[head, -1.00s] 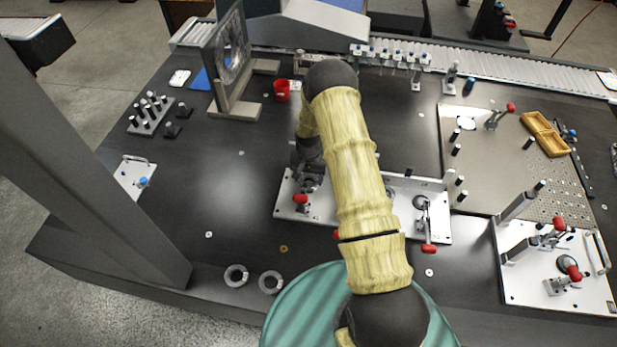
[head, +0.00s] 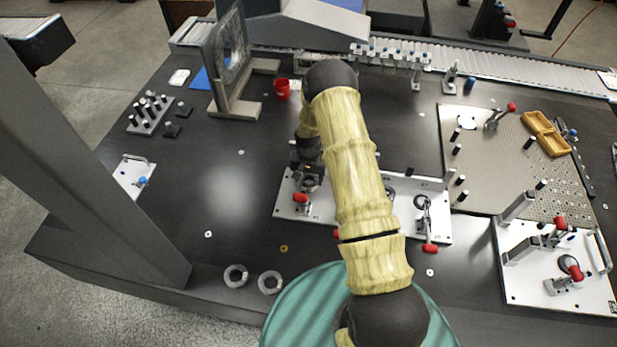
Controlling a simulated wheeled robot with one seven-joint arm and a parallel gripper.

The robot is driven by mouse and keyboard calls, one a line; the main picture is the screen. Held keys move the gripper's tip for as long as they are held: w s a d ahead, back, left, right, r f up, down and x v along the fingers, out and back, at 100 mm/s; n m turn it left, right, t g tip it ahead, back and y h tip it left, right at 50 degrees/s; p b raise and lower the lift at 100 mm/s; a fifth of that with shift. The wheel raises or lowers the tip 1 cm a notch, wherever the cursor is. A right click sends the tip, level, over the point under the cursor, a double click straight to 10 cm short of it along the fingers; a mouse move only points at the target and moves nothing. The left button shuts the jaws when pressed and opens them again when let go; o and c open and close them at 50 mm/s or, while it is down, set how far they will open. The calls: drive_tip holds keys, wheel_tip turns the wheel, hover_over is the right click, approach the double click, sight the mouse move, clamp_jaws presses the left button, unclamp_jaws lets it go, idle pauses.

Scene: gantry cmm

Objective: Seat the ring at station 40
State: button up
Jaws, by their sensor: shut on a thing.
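My gripper (head: 309,178) points down over the left end of a white fixture plate (head: 286,207) in the middle of the table. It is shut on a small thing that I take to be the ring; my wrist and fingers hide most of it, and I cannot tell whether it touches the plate. The plate bears a red-handled clamp (head: 301,198) close by the gripper and another (head: 429,247) at its right end. My forearm covers the plate's middle. No station number is readable.
A red cup (head: 282,90) and an upright framed stand (head: 222,107) are behind, left of my arm. A perforated plate (head: 490,180) and another clamp fixture (head: 520,290) are at right. The table's left middle is mostly clear.

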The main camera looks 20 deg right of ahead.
sight(309, 183)
drive_tip(key=shift+f+b, duration=0.3)
drive_tip(key=shift+f, duration=0.15)
drive_tip(key=o, duration=1.4)
drive_tip(key=shift+c, duration=0.2)
drive_tip(key=shift+r, duration=0.1)
wheel_tip(309, 183, up, 17)
drive_tip(key=b, duration=0.2)
drive_tip(key=shift+r, duration=0.15)
